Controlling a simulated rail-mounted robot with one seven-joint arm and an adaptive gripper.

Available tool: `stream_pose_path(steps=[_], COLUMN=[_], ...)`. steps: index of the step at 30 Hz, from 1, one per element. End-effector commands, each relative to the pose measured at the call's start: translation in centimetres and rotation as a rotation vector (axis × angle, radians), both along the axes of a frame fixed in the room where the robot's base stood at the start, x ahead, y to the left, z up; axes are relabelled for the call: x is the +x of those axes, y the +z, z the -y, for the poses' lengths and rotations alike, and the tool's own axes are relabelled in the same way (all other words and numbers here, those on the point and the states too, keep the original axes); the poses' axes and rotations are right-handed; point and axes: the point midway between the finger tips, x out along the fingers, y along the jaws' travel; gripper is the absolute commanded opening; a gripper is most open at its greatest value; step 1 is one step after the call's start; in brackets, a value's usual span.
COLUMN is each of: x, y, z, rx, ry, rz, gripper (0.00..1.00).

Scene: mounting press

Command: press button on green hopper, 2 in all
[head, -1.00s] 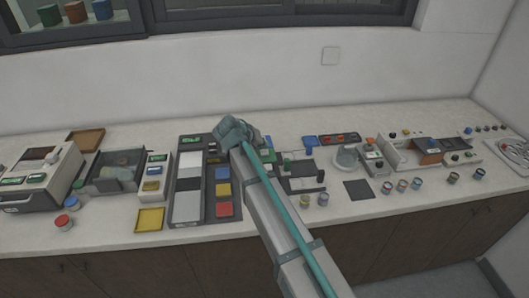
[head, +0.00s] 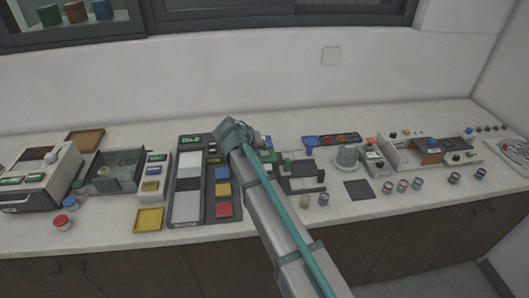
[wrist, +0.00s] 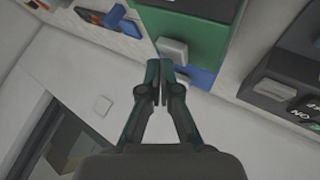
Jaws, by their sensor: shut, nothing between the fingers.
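In the wrist view, the green hopper (wrist: 200,22) is at the upper middle, with a pale grey button (wrist: 172,50) on its near face. A blue hopper (wrist: 201,79) adjoins it below, with its own grey button (wrist: 183,80) partly behind my fingers. My gripper (wrist: 160,70) is shut and empty. Its tips appear just below the green hopper's button, overlapping the blue hopper's edge in the picture; I cannot tell whether they touch anything. In the head view, green housing (head: 268,156) shows beside my arm, which hides most of it and my fingertips.
A dark panel with white lettering (wrist: 285,88) lies right of the hoppers. In the head view, a press panel with coloured pads (head: 223,190) stands left of my arm. Several small cans and a dark mat (head: 359,190) are to the right.

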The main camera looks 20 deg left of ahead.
Motion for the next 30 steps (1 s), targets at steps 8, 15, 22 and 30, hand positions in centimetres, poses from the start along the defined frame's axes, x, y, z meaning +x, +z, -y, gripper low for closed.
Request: stream_pose_path(steps=[8,15,22,30], x=[0.0,-0.01,-0.01,-0.01], y=[-0.36,-0.64,-0.9,-0.89], z=[0.0,0.01,0.01,0.02], rx=[0.0,0.0,0.0,0.0], ry=[0.0,0.0,-0.001,-0.001], rz=[0.0,0.0,-0.001,-0.001], gripper=[0.0,0.0,0.0,0.0])
